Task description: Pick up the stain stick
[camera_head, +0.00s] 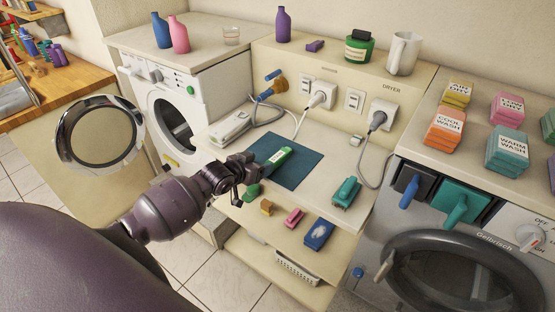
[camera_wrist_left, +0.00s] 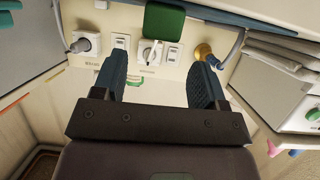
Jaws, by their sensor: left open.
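A green stick with a pale label (camera_head: 279,157), which looks like the stain stick, lies on a dark blue mat (camera_head: 292,174) on the counter. My left gripper (camera_head: 248,178) is at the counter's front edge, left of the mat and apart from the stick. In the left wrist view my left gripper (camera_wrist_left: 163,88) has its two dark blue fingers spread with nothing gripped. A green block-like shape (camera_wrist_left: 164,22) shows beyond the fingers there; I cannot tell which object it is. My right gripper is in neither view.
A small green piece (camera_head: 252,192) lies close to my gripper.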

